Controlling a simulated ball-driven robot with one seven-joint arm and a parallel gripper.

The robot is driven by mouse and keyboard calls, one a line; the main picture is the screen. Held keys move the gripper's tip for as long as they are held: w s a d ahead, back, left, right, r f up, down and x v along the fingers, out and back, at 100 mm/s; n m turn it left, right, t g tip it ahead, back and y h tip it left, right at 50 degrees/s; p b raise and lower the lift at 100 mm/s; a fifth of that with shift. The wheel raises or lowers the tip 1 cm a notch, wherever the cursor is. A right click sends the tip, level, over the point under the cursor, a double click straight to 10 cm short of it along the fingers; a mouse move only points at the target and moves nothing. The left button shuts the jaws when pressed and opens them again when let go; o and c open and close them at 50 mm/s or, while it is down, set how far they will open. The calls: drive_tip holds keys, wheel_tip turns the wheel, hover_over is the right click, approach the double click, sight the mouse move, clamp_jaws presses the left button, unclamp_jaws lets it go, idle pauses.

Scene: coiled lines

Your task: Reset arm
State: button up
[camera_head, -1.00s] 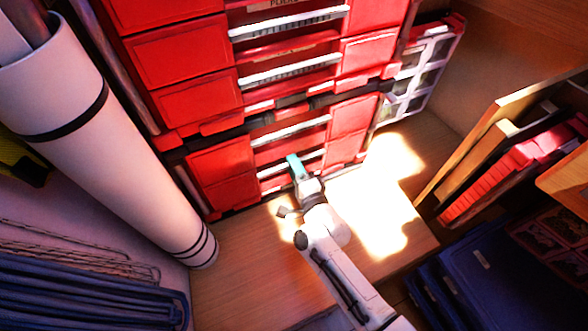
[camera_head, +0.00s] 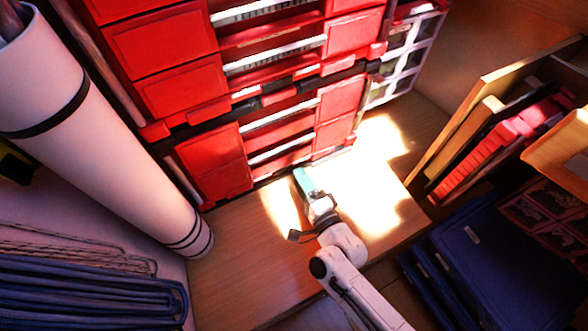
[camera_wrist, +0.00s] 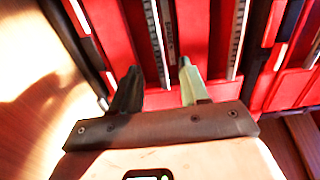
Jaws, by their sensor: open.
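My gripper (camera_head: 302,178) is in front of the lower red drawers, above the wooden surface. In the wrist view my gripper (camera_wrist: 158,85) shows one dark finger and one pale green finger, spread apart with nothing between them. The red drawer cabinet (camera_head: 205,170) stands behind it and fills most of the wrist view. My white arm reaches in from the lower right of the head view.
A white tube (camera_head: 105,140) with dark bands leans at left. Coiled blue lines (camera_head: 80,295) lie at lower left. Blue cases (camera_head: 470,245) and a wooden rack with red items (camera_head: 480,155) are at right. The wooden surface (camera_head: 235,270) has free room around my arm.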

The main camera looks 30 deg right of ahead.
drive_tip(key=shift+s, duration=0.45)
idle(0.3)
drive_tip(key=s+d+r+n+g+p, duration=0.2)
drive_tip(key=s+r+n+g, duration=0.1)
drive_tip(key=s+n+g, duration=0.2)
drive_tip(key=s+d+r+n+g+p, duration=0.3)
drive_tip(key=s+n+g, duration=0.3)
drive_tip(key=s, duration=0.4)
drive_tip(key=s+d+r+n+g+p, duration=0.2)
drive_tip(key=s+d+r+n+g, duration=0.1)
drive_tip(key=s+n+g, duration=0.3)
drive_tip(key=shift+s+r+n, duration=0.25)
drive_tip(key=shift+s+n, duration=0.05)
drive_tip(key=shift+s, duration=0.45)
